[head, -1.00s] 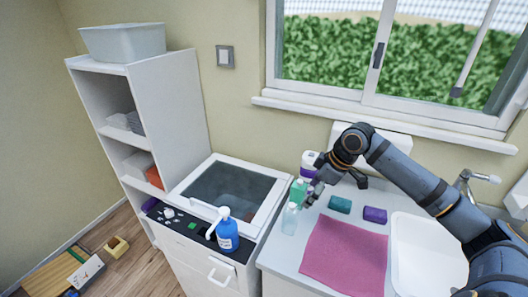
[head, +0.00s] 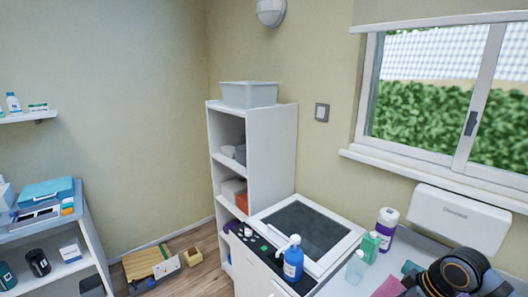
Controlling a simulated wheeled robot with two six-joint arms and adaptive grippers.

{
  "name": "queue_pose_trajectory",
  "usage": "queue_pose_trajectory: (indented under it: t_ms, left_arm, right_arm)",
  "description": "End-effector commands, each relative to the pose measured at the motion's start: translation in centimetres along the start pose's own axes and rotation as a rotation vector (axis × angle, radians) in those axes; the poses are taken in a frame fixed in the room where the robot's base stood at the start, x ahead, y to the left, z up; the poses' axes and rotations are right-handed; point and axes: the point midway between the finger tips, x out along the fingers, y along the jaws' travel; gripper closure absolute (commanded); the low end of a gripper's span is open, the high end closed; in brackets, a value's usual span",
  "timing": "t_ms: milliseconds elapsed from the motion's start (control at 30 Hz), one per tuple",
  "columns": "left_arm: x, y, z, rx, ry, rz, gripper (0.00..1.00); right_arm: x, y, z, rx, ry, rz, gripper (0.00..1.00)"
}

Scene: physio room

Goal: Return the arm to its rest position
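My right arm shows only at the lower right corner of the head view. Its dark rounded joints hang over the counter, and the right gripper (head: 412,284) is partly hidden and cut off near the bottom edge. Whether its fingers are open or shut cannot be told. It is apart from the bottles on the counter. My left arm and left gripper are not in view.
A green bottle (head: 370,247), a clear bottle (head: 357,267) and a white-and-purple container (head: 387,229) stand left of my arm. A pink towel (head: 388,288) lies close by. A shelf (head: 271,160) stands behind.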

Motion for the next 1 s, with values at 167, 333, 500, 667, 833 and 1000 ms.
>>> queue_pose_trajectory:
  t_ms: [167, 333, 500, 667, 833, 1000]
  left_arm:
    - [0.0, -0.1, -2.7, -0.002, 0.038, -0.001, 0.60]
    - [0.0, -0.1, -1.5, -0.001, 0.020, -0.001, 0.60]
    - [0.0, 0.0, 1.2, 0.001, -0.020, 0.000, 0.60]
    - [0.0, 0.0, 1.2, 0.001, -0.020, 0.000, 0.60]
    - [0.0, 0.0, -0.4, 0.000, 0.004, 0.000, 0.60]
    - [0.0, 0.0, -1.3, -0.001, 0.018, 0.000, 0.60]
  right_arm:
    - [4.5, -4.1, 1.4, 0.036, -0.013, 0.012, 0.24]
    - [7.7, -8.2, 2.9, 0.112, -0.017, 0.050, 0.24]
    - [9.2, -11.9, 4.7, 0.233, -0.018, 0.110, 0.24]
    - [9.3, -14.3, 6.7, 0.370, -0.031, 0.179, 0.24]
    - [8.5, -16.0, 9.2, 0.523, -0.062, 0.259, 0.24]
    - [11.9, -15.3, 10.9, 0.567, -0.091, 0.286, 0.24]
